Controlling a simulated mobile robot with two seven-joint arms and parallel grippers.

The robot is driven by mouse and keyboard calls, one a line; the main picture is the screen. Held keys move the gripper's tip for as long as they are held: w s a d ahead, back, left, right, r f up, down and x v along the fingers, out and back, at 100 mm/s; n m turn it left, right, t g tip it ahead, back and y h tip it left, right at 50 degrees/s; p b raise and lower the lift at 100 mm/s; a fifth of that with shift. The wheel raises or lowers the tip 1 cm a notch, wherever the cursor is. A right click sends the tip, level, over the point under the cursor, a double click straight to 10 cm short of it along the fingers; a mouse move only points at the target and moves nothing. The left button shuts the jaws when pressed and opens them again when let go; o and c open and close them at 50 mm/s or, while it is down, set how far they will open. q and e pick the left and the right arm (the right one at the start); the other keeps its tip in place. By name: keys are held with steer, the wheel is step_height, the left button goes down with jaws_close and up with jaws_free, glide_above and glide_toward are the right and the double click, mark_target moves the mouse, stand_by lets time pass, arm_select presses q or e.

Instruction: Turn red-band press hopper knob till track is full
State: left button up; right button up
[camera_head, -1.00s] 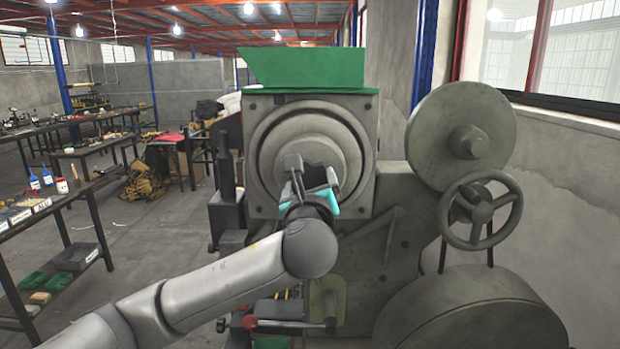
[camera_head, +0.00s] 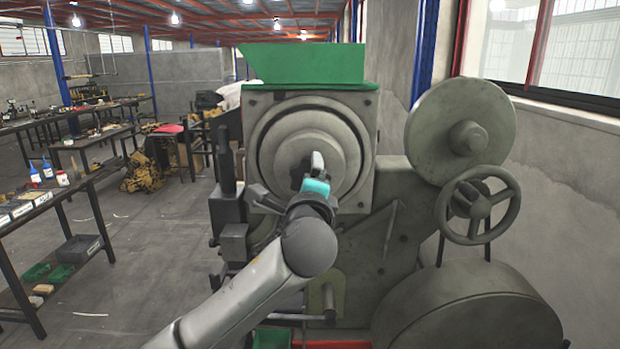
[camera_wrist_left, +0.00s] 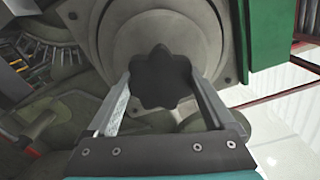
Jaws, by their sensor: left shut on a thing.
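The press (camera_head: 395,240) stands ahead with a green hopper (camera_head: 305,65) on top. Below the hopper is a round grey drum face. The dark lobed knob (camera_wrist_left: 162,78) at its centre shows in the left wrist view, and is mostly hidden behind my gripper in the head view. My left gripper (camera_head: 308,170) is at the knob, with one finger on each side, shut on it. The same gripper (camera_wrist_left: 160,88) shows its two fingers in the left wrist view. My right gripper is not in view.
A handwheel (camera_head: 478,208) and a large flywheel (camera_head: 470,325) are on the press's right side. A workbench (camera_head: 60,195) with bottles and bins stands at left. The floor between bench and press is clear.

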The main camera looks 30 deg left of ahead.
arm_select(q)
steer(key=shift+n, duration=1.1)
steer(key=o, duration=1.1)
steer(key=p+v, duration=0.6)
steer(key=v, duration=0.9)
steer(key=shift+d, duration=0.15)
